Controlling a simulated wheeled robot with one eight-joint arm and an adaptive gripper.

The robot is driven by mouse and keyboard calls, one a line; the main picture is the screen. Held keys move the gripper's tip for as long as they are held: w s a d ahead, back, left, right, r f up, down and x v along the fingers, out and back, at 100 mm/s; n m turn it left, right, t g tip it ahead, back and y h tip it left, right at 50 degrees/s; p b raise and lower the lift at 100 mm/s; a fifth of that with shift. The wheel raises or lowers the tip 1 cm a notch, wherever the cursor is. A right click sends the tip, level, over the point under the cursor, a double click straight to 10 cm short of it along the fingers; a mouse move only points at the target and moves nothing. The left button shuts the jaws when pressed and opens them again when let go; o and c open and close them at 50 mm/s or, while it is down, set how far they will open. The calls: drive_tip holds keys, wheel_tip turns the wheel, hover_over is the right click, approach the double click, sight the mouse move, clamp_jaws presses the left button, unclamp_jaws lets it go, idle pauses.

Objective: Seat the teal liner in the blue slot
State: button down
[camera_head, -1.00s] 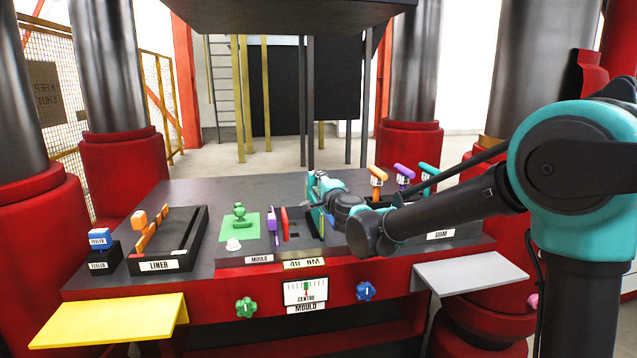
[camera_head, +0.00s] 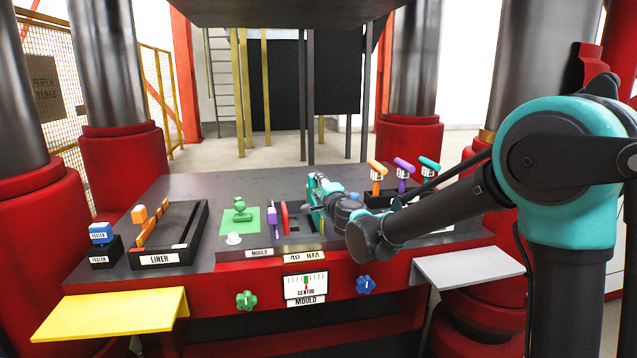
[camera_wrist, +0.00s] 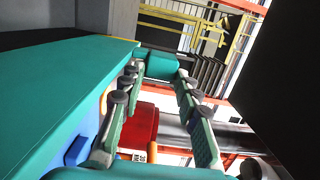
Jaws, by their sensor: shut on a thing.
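My gripper (camera_head: 315,194) is over the mould (camera_head: 292,225) at the middle of the bench. It is shut on a teal piece, which I take for the teal liner. In the wrist view my gripper's fingers (camera_wrist: 155,105) point away from the camera. A broad teal surface (camera_wrist: 50,95) fills the left of that view and looks like the liner's side. I cannot make out the blue slot.
The LINER tray (camera_head: 205,222) with orange pieces stands at the left. A green pad (camera_head: 226,226) with a green knobbed piece lies left of the mould. Orange, purple and teal levers (camera_head: 403,164) stand at the right. A yellow shelf (camera_head: 105,313) and a grey shelf (camera_head: 470,266) jut from the front.

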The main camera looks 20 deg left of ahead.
drive_tip(key=shift+f, duration=2.2)
drive_tip(key=shift+f, duration=0.1)
drive_tip(key=c, duration=1)
unclamp_jaws()
drive_tip(key=v, duration=1.2)
drive_tip(key=shift+r, duration=3.6)
drive_tip(key=shift+d, duration=0.1)
